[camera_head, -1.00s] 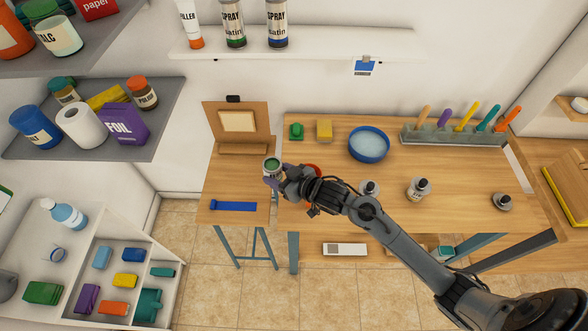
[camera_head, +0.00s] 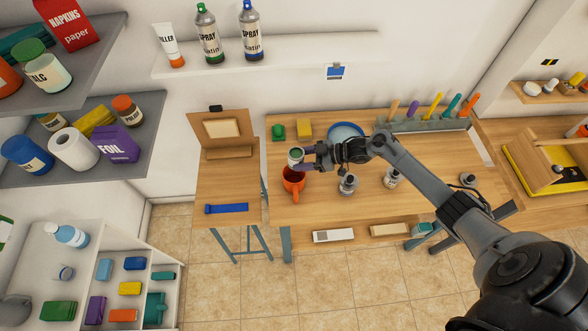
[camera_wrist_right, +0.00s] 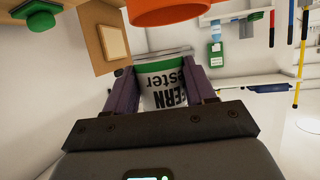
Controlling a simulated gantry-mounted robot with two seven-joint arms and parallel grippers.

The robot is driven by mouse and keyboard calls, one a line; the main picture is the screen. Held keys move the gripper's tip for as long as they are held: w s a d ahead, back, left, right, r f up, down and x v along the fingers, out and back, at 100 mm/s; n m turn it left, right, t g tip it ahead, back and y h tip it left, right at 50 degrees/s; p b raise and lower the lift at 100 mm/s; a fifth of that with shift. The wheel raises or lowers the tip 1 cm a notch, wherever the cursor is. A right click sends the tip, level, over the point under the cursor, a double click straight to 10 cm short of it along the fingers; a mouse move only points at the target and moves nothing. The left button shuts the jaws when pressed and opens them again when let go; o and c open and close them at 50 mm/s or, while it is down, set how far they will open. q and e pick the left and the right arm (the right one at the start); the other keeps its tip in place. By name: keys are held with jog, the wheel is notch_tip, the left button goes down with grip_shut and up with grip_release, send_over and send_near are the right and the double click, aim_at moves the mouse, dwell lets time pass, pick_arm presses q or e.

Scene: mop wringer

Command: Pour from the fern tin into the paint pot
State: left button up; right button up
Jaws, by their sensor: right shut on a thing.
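The fern tin (camera_head: 295,157) is a small white can with a green band. My right gripper (camera_head: 302,160) is shut around its sides. In the right wrist view the tin (camera_wrist_right: 163,84) sits between the two purple fingers, its lettering upside down. The paint pot (camera_head: 293,183) is orange-red with a handle, on the table's left part. The tin is above and at the back of the pot's opening in the head view; I cannot tell its exact tilt or the gap. The pot (camera_wrist_right: 170,12) also shows close by in the right wrist view. No pouring stream is visible. My left gripper is not in view.
A blue bowl (camera_head: 346,132), a green object (camera_head: 278,131) and a yellow block (camera_head: 304,127) stand behind. Dark-capped bottles (camera_head: 347,185) stand right of the pot, under my right arm. An easel stand (camera_head: 222,130) is to the left. The table front is clear.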

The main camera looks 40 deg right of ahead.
jog(key=shift+s+d+r, duration=0.25)
jog(key=shift+d+r, duration=0.1)
jog(key=shift+d, duration=0.3)
jog(key=shift+p, duration=0.3)
jog(key=shift+d+f+n+h+p, duration=0.1)
jog(key=shift+f+n+h+p, duration=0.4)
jog(key=shift+n+h+p, duration=0.4)
jog(key=shift+f+h, duration=0.15)
jog(key=shift+h, duration=0.25)
jog(key=shift+r+n+h+p, duration=0.3)
jog(key=shift+n+h+p, duration=0.2)
jog(key=shift+p, duration=0.2)
